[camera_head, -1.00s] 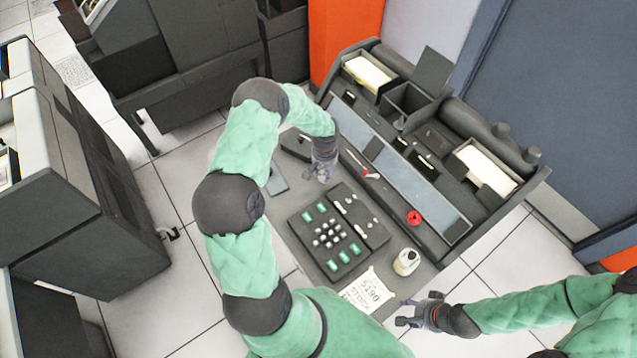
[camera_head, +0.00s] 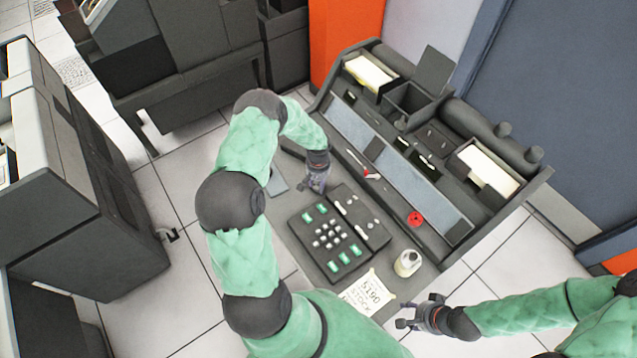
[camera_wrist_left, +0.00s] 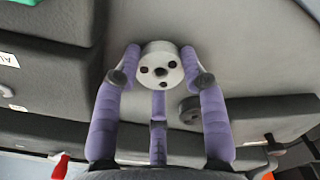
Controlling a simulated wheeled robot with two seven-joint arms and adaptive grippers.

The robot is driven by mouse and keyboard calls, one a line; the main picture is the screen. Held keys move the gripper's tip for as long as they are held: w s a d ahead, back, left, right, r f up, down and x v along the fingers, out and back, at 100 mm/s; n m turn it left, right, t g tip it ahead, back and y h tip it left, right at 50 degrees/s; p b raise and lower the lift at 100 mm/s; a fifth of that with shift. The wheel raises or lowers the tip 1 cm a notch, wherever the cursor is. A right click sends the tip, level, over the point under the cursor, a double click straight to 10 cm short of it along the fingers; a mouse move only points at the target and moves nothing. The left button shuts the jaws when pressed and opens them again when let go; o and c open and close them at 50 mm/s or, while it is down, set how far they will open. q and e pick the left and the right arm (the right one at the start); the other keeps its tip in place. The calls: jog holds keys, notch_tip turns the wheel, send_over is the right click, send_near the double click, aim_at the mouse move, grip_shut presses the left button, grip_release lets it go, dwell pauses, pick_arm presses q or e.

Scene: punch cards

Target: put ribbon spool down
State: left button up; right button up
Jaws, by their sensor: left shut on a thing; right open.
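The ribbon spool (camera_wrist_left: 160,66), a pale grey disc with dark holes in its face, is between the purple fingers of my left gripper in the left wrist view. My left gripper (camera_head: 316,186) is shut on it, low over the grey desk (camera_head: 276,184), just behind the keypad. The head view does not show the spool clearly, and I cannot tell whether it touches the desk. My right gripper (camera_head: 405,316) is open and empty, off the desk's near right edge.
A black keypad (camera_head: 330,238) with green keys lies in front of my left gripper. A cream pot (camera_head: 407,262) and a paper card (camera_head: 369,294) are near the front edge. A red round thing (camera_head: 415,218) is at the right. A dark round part (camera_wrist_left: 190,110) is close to the spool.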

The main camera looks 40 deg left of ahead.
pick_arm(q)
jog(key=o, duration=1)
jog(key=shift+r, duration=0.1)
jog(key=shift+r+p, duration=0.3)
notch_tip(320, 180, up, 12)
jog(key=p, duration=0.1)
jog(key=shift+f+p, duration=0.25)
jog(key=shift+p, duration=0.1)
